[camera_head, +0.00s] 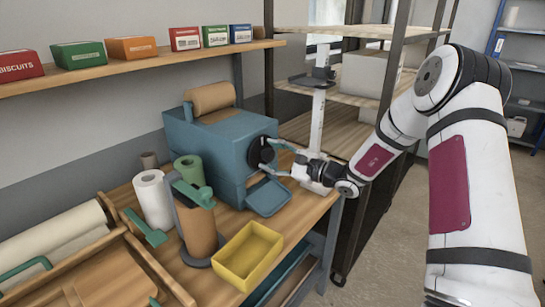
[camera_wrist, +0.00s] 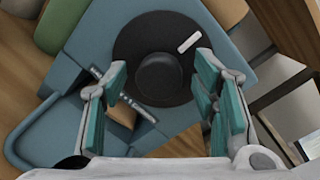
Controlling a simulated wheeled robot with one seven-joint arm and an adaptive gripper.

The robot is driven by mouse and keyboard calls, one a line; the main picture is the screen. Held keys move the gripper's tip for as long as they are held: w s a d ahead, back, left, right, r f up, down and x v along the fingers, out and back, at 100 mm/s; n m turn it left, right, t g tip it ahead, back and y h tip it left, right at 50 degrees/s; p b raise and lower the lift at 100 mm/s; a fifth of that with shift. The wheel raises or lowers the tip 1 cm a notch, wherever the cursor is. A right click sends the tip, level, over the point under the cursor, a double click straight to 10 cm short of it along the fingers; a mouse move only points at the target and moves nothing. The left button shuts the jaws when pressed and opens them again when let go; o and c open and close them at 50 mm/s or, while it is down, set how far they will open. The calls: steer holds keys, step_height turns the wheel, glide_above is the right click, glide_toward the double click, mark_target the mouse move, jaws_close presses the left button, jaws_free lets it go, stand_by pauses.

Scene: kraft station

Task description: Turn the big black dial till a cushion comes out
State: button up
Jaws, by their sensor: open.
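The big black dial (camera_head: 258,154) is on the front face of the blue machine (camera_head: 224,145) on the workbench. In the wrist view the dial (camera_wrist: 131,55) is a wide dark disc with a raised round knob (camera_wrist: 159,78) and a white mark (camera_wrist: 189,41) at its upper right. My gripper (camera_head: 268,157) is open in front of the dial. In the wrist view its teal-padded fingers (camera_wrist: 160,110) stand on either side of the knob's lower part; I cannot tell whether they touch it. A blue tray (camera_head: 268,197) juts out below the dial. No cushion shows in the tray.
A yellow bin (camera_head: 247,256) stands at the bench's front edge. A metal shelf rack (camera_head: 385,110) is behind my arm.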

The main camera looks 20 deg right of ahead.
steer(key=c, duration=1.2)
steer(key=shift+o, duration=0.2)
steer(key=shift+m, duration=0.4)
steer(key=m+p, duration=0.1)
steer(key=m, duration=0.3)
steer(key=shift+m+t, duration=0.3)
steer(key=m+p, duration=0.1)
steer(key=m, duration=0.4)
steer(key=shift+t, duration=0.4)
steer(key=m+p, duration=0.1)
steer(key=m, duration=0.5)
steer(key=shift+f+t, duration=0.1)
steer(key=shift+t, duration=0.2)
steer(key=shift+m+t+h+p, duration=0.3)
steer(key=shift+m+h+p, duration=0.3)
steer(key=shift+m, duration=1.9)
